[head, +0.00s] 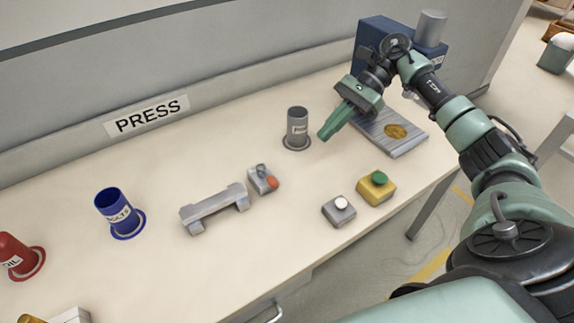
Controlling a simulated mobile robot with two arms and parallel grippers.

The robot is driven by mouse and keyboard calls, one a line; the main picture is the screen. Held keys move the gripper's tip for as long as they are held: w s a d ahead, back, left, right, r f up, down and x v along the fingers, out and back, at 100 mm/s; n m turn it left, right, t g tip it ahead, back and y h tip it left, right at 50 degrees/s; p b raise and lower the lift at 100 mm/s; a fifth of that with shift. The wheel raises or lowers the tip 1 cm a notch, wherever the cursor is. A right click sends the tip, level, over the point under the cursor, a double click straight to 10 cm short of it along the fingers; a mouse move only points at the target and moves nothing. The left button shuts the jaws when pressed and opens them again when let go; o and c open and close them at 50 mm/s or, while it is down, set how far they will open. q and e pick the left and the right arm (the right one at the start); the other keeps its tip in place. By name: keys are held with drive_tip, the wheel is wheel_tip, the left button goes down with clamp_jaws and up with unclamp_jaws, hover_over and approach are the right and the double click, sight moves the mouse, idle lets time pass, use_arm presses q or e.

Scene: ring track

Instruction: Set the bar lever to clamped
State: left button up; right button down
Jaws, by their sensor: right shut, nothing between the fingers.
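A small grey lever unit (262,179) with an orange-red knob (272,183) sits on the table at the right end of a grey bar on two blocks (214,206). I take it for the bar lever; its knob points to the lower right, toward the table's front. I cannot read any mark of its position. My right gripper (323,136) is shut and empty, with green fingers pointing down-left. It is up and to the right of the lever, apart from it, close to a grey cup. My left gripper is not in view.
The grey cup (298,128) stands near the right fingertips. A blue press (372,42) with a grey plate (386,142) is behind my right arm. A yellow box with a green button (376,190), a grey button box (339,211) and a blue cup (117,216) stand around.

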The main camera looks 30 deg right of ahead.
drive_tip(key=shift+d+r, duration=0.1)
drive_tip(key=shift+d, duration=0.1)
drive_tip(key=p, duration=0.5)
approach(268, 178)
drive_tip(key=a+f, duration=0.2)
drive_tip(key=f, duration=0.1)
drive_tip(key=s+a+f, duration=0.1)
drive_tip(key=f, duration=0.1)
drive_tip(key=shift+a, duration=0.1)
drive_tip(key=shift+f, duration=0.1)
drive_tip(key=shift+a, duration=0.15)
